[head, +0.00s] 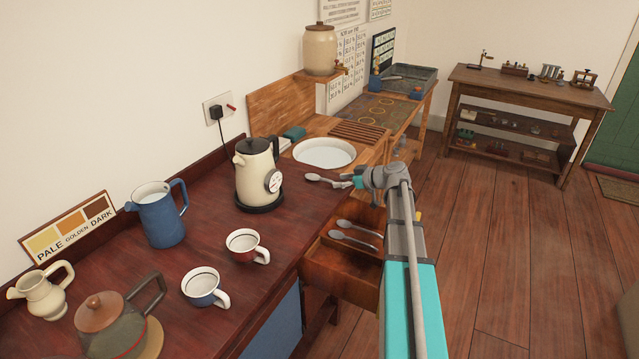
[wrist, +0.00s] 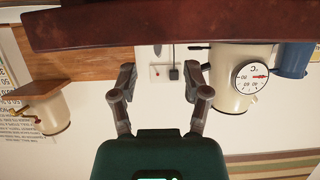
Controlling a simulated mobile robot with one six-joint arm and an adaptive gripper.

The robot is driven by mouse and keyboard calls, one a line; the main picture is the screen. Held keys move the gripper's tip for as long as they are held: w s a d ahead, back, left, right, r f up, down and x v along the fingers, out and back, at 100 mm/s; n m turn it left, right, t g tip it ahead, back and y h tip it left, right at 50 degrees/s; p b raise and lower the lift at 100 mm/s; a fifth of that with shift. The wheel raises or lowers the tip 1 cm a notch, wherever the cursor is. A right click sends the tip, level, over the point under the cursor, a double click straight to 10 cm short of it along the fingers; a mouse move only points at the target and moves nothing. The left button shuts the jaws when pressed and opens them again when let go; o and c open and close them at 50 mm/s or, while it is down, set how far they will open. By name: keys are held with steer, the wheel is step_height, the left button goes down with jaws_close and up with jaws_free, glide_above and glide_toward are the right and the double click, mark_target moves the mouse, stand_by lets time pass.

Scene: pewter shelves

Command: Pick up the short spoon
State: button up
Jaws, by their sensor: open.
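A metal spoon (head: 325,180) lies on the dark red counter near its right edge. In the open drawer lie an upper spoon (head: 358,228) and a lower spoon (head: 353,241), side by side. I cannot tell which spoon is the short one. My gripper (head: 352,181) is beside the counter spoon in the head view, above the open drawer. In the wrist view my gripper (wrist: 163,78) has its two fingers spread wide with nothing between them. No spoon is clear in the wrist view, which shows the room upside down.
The open drawer (head: 330,279) juts out below the counter. A cream kettle (head: 254,170) stands left of the spoon, and a white basin (head: 324,152) is behind it. Blue jug (head: 161,216), red cup (head: 247,246) and blue cup (head: 204,287) stand further left.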

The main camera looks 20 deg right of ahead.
mark_target(326, 180)
steer(key=shift+w+a, duration=0.1)
stand_by(0.3)
steer(key=shift+r+b+x, duration=0.1)
steer(key=shift+b+x, duration=0.25)
steer(key=shift+x, duration=0.9)
steer(key=shift+r+b+x, duration=0.15)
steer(key=shift+b+x, duration=0.15)
steer(key=shift+x, duration=0.95)
steer(key=shift+w, duration=0.1)
jaws_close()
